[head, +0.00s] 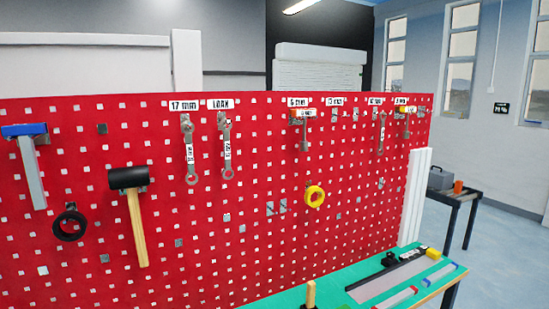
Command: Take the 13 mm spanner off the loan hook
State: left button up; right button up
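A silver spanner (227,147) hangs upright on the red pegboard under the label LOAN (220,104). It carries a small white tag whose print is too small to read. A similar spanner (189,150) hangs just to its left under the 17 mm label (185,105). Farther right is a label that seems to read 13 mm (336,101), with a small hook and no spanner visible under it. Neither of my grippers shows in the head view.
A green bench (328,294) with loose tools stands below.

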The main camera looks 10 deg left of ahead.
aim_at(225, 132)
jog(key=z, duration=0.85)
jog(key=i, duration=1.65)
jog(key=u, duration=2.1)
